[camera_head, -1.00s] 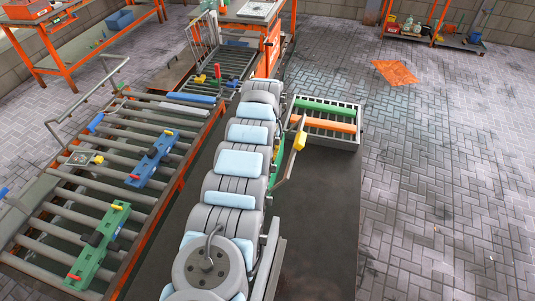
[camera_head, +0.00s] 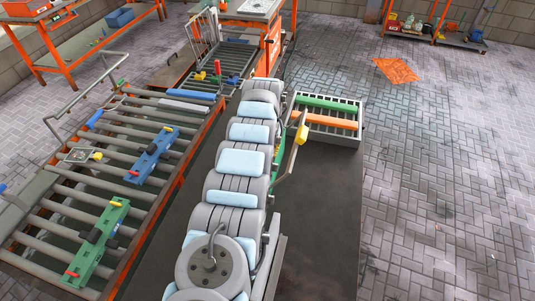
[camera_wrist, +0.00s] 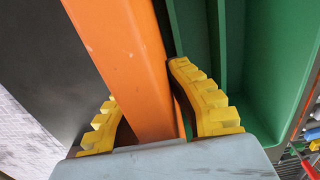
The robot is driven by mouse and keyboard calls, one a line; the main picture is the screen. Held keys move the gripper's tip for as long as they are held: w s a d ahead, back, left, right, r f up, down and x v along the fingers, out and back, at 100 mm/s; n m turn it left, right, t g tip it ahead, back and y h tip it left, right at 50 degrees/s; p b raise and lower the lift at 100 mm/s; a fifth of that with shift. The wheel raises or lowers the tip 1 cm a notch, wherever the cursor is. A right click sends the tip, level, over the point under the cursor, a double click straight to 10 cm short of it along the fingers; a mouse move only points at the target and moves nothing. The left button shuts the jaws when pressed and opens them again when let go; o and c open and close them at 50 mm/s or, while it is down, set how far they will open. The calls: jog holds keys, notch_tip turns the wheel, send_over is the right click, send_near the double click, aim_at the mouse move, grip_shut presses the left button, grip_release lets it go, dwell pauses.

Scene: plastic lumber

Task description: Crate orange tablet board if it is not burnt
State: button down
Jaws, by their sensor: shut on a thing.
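My gripper (camera_wrist: 155,115) is shut on an orange board (camera_wrist: 125,60), which runs between its yellow fingers in the wrist view. The visible face of the board is plain orange with small pale specks and no dark burn marks; the rest is out of view or hidden by the gripper. In the head view one yellow finger (camera_head: 301,134) shows just right of my arm, near the grey slatted crate (camera_head: 361,125). That crate holds a green board (camera_head: 326,103) and an orange board (camera_head: 325,121). The gripper is on the crate's near left side.
A green walled container (camera_wrist: 275,60) lies below and right of the held board in the wrist view. The roller conveyor (camera_head: 75,212) at left carries blue (camera_head: 152,155) and green (camera_head: 98,243) parts. The dark tabletop (camera_head: 325,220) before the crate is clear.

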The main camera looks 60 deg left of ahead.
jog(key=shift+w+f, duration=0.1)
jog(key=shift+f, duration=0.05)
jog(key=c, duration=1.2)
grip_release()
jog(key=shift+a, duration=0.1)
jog(key=shift+o, duration=0.2)
notch_tip(320, 180, up, 12)
jog(key=shift+r, duration=0.1)
